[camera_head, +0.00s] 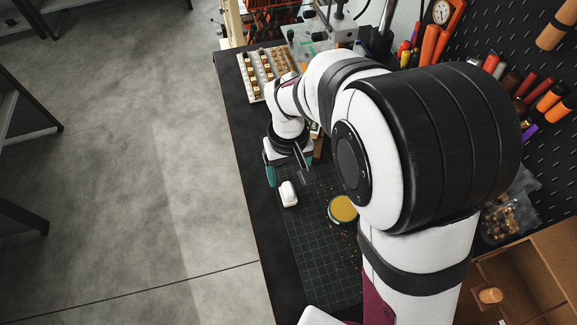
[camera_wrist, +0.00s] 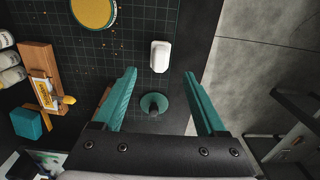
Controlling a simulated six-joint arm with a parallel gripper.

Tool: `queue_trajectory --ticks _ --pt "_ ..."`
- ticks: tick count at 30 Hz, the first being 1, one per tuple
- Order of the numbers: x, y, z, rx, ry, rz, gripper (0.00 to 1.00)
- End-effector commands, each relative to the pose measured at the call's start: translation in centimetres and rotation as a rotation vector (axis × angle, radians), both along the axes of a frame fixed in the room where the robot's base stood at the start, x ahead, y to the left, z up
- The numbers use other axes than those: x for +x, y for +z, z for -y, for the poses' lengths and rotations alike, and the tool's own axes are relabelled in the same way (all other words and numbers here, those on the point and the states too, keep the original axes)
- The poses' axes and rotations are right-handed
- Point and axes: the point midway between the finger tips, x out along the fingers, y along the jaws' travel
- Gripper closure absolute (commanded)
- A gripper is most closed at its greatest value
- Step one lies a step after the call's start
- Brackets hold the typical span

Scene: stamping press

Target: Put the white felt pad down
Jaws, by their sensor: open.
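A small white block with rounded edges, which looks like the white felt pad (camera_head: 288,193), lies on the dark gridded cutting mat (camera_head: 318,240) near its left edge. It also shows in the wrist view (camera_wrist: 160,56), just beyond the fingertips. My gripper (camera_wrist: 160,74) has its two teal fingers spread apart with nothing held between them. In the head view my gripper (camera_head: 285,170) is just above the pad in the picture, partly hidden by my arm. A round teal piece with a dark knob (camera_wrist: 153,105) shows between the fingers, lower down.
A round dish of yellow material (camera_head: 342,209) sits on the mat with crumbs around it. A wooden block (camera_wrist: 41,68) with a small labelled item and a teal cube (camera_wrist: 27,122) are at the left of the wrist view. A rack of small stamps (camera_head: 265,70) stands at the back.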

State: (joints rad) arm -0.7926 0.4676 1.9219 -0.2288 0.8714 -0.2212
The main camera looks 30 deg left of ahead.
Motion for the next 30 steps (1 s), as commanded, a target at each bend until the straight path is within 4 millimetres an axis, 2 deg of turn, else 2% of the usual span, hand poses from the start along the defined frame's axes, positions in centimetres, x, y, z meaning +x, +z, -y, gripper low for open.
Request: queue_trajectory --ticks 3,8,10,11,14,15,16,18,19,21,24,27,30 --pt "0.0 1.8 0.0 0.001 0.001 0.001 0.26" --pt "0.0 2.5 0.0 0.000 0.000 0.000 0.26" --pt "0.1 3.0 0.7 0.001 -0.026 -0.001 0.26" --pt "0.3 3.7 1.7 0.004 -0.063 -0.003 0.26" --pt "-0.1 7.3 8.4 0.023 -0.317 -0.021 0.26" --pt "-1.2 8.8 11.8 0.033 -0.456 -0.033 0.26" --pt "-2.3 9.7 14.1 0.042 -0.563 -0.043 0.26" --pt "-5.5 11.2 18.5 0.065 -0.799 -0.069 0.26" --pt "-7.0 11.5 19.9 0.075 -0.891 -0.077 0.26" --pt "-10.1 11.7 22.0 0.096 -1.071 -0.098 0.26" --pt "-12.9 11.4 23.2 0.117 -1.226 -0.118 0.26" --pt "-13.7 11.3 23.4 0.123 -1.272 -0.126 0.26" --pt "-13.7 11.3 23.3 0.122 -1.270 -0.126 0.26"
